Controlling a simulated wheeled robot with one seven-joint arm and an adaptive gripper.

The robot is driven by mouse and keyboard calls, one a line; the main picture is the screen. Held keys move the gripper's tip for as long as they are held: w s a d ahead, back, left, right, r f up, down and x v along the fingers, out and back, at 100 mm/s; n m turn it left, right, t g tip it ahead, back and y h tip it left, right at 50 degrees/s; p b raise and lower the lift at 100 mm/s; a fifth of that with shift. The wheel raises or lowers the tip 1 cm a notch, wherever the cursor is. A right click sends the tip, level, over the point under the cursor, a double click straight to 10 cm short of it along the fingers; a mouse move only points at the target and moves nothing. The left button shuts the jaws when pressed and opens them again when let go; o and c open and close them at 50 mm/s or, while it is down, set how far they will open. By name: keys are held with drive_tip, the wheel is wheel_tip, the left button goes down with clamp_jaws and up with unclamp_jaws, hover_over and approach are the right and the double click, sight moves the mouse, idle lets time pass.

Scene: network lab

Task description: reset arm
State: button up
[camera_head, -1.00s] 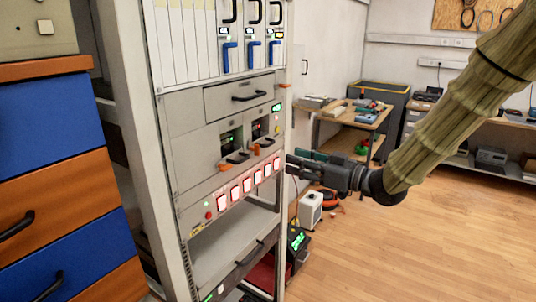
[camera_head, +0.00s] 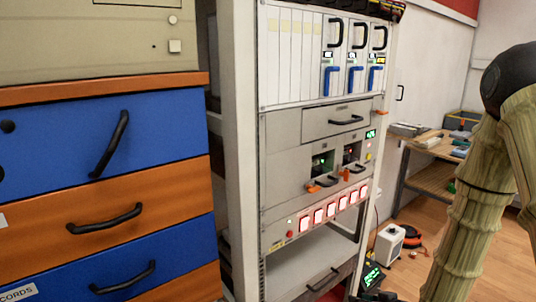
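My arm in its ribbed tan cover stands at the right edge of the head view, bent at a dark joint near the top. The grey equipment rack (camera_head: 284,148) stands in the middle, apart from the visible part of my arm. It carries slim modules with blue handles (camera_head: 329,78), a closed drawer (camera_head: 335,121) and a row of lit red-framed switches (camera_head: 330,209).
A blue and orange drawer cabinet (camera_head: 60,145) stands close at the left. A workbench (camera_head: 437,150) with loose items is at the back right. A small white box (camera_head: 389,243) stands on the floor right of the rack. Wooden floor (camera_head: 405,277) shows between rack and arm.

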drive_tip(key=s+a+f+m+g+h, duration=0.2)
drive_tip(key=s+f+g, duration=0.2)
drive_tip(key=s+f, duration=1.05)
drive_tip(key=s+a+f+g+h, duration=0.1)
drive_tip(key=s+f+g, duration=0.2)
drive_tip(key=s, duration=0.6)
drive_tip(key=s+f+g+h, duration=0.1)
drive_tip(key=s+f+g, duration=0.1)
drive_tip(key=s+f, duration=0.6)
drive_tip(key=shift+s+a+f+m+g, duration=0.2)
drive_tip(key=shift+s+a+m+g, duration=0.15)
drive_tip(key=shift+s, duration=0.9)
drive_tip(key=shift+c, duration=0.4)
